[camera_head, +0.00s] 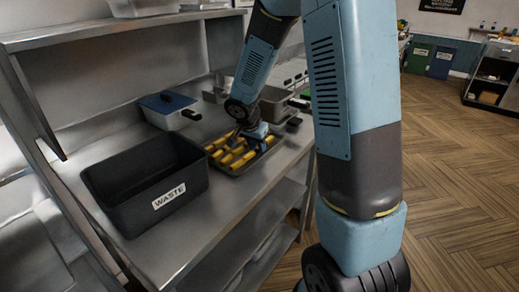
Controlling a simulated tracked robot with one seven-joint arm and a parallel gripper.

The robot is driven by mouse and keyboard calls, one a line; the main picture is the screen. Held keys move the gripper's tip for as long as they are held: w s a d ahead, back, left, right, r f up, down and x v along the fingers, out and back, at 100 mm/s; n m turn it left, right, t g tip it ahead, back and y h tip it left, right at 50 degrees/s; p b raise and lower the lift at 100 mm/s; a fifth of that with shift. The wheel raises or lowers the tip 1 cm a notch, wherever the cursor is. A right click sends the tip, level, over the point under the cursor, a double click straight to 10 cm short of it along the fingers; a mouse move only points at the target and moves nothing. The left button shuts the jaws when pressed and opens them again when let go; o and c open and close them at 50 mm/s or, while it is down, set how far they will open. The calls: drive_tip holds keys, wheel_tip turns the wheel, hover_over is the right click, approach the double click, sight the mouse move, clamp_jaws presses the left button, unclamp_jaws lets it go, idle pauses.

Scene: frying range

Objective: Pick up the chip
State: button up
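Several yellow chips (234,158) lie in a shallow dark tray (238,172) on the metal counter. My blue arm reaches down over the tray. My gripper (251,141) is at the chips, near the back right of the tray. Its fingers are small and partly hidden by the arm, so I cannot tell whether they are open, shut or touching a chip. Which single chip is meant cannot be told.
A black bin marked WASTE (145,172) stands left of the tray. A container with a blue lid (169,109) is behind it, and a grey container (273,103) stands beyond my gripper. A metal shelf (95,30) overhangs the counter's back. Wooden floor (450,190) lies clear at right.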

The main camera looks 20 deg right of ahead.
sight(257, 149)
clamp_jaws()
idle(0.3)
drive_tip(key=shift+r, duration=0.5)
wheel_tip(257, 149, up, 2)
drive_tip(key=shift+r, duration=0.25)
drive_tip(key=s+d+r, duration=0.3)
drive_tip(key=s+r, duration=0.6)
drive_tip(key=s, duration=0.4)
drive_tip(key=shift+s+d+r, duration=0.2)
drive_tip(key=shift+s+r, duration=0.05)
drive_tip(key=shift+s, duration=0.05)
